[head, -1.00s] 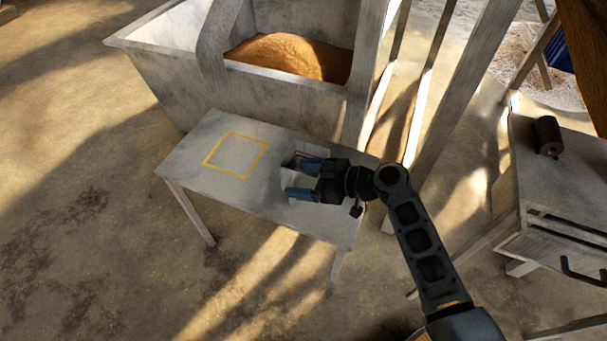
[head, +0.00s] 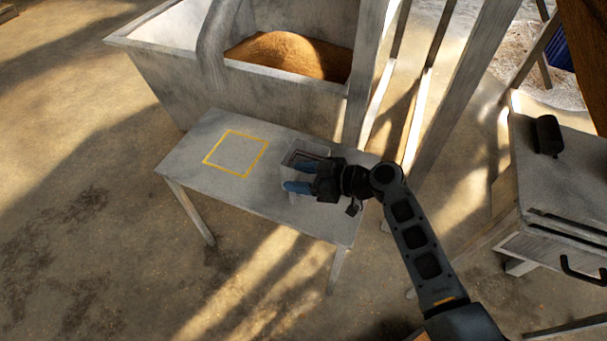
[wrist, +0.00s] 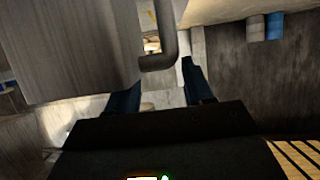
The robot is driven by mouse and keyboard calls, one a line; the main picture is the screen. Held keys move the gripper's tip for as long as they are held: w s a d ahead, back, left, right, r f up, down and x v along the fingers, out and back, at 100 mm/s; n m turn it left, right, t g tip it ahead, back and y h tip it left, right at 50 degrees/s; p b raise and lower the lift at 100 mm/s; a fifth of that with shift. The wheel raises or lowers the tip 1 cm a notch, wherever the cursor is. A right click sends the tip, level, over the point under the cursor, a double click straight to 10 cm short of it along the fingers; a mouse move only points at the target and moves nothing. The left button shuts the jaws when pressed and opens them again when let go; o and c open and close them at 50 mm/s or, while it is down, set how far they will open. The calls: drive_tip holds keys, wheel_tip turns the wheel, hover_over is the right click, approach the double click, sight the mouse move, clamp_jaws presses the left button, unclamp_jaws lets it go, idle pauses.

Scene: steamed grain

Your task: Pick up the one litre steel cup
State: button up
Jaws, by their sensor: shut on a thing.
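My gripper (head: 291,177) is over the right part of the small grey table, its blue fingers pointing left. In the wrist view my gripper (wrist: 162,76) has a bent grey handle between its fingers, and it is shut on this handle. The steel cup (wrist: 70,45) appears there as a large grey wall at the upper left, joined to the handle. In the head view the cup is hard to tell from the pale tabletop, and my fingers hide part of that spot. I cannot tell whether its base touches the table.
The grey table (head: 196,147) has a yellow square outline (head: 261,152) on its left half, with nothing inside it. A trough (head: 160,85) of brown grain (head: 285,55) stands behind. Wooden posts (head: 455,90) rise behind right. A dark cylinder (head: 547,134) lies on the right-hand bench (head: 580,190).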

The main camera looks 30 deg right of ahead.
clamp_jaws()
drive_tip(key=shift+r, duration=0.15)
